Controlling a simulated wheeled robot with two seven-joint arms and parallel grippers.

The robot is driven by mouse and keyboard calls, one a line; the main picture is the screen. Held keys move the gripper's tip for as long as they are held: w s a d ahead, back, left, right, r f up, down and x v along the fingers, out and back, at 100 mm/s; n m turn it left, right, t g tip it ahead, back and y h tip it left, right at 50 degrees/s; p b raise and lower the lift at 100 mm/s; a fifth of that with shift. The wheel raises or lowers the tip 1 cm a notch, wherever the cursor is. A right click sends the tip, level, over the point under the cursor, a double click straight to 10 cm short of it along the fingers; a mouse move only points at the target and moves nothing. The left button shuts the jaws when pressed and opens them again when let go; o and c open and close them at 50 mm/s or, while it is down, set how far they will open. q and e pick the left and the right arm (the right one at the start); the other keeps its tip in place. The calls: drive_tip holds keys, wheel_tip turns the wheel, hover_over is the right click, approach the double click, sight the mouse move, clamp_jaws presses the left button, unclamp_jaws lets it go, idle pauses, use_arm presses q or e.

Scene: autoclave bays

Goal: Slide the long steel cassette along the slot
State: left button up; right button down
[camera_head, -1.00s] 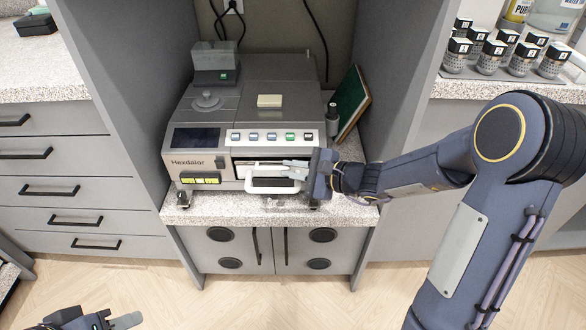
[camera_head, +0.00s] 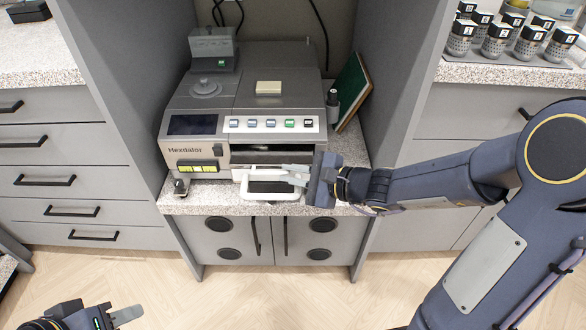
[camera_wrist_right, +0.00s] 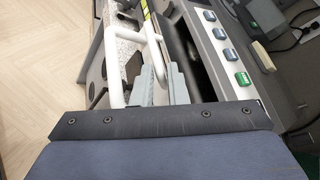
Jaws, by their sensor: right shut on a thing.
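The grey Hexdalor autoclave (camera_head: 195,150) stands on the speckled counter, with a dark open slot (camera_head: 278,158) at its front right. The cassette's white loop handle (camera_head: 270,200) sticks out below and in front of the slot; it also shows in the right wrist view (camera_wrist_right: 114,60). The rest of the cassette is largely hidden, so I cannot tell how much is inside. My right gripper (camera_head: 291,175) is shut on the handle's right side; its grey fingers show in the right wrist view (camera_wrist_right: 158,86). My left gripper (camera_head: 125,317) is empty, low at left, away from the counter.
The bay's side walls (camera_head: 375,90) stand close on both sides of the autoclave. A green book (camera_head: 352,92) and a small dark bottle (camera_head: 333,111) stand at its right. Several labelled jars (camera_head: 496,38) sit on the right counter. The floor (camera_head: 235,300) in front is clear.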

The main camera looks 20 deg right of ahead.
drive_tip(key=s+a+b, duration=0.3)
drive_tip(key=s+b, duration=0.1)
drive_tip(key=s, duration=0.7)
drive_tip(key=s+a+b, duration=0.3)
drive_tip(key=s+b, duration=0.2)
drive_tip(key=s, duration=0.7)
drive_tip(key=shift+s+a, duration=0.3)
drive_tip(key=shift+a, duration=0.1)
idle(1.0)
drive_tip(key=c, duration=1.4)
unclamp_jaws()
drive_tip(key=shift+s, duration=0.1)
drive_tip(key=shift+o, duration=0.2)
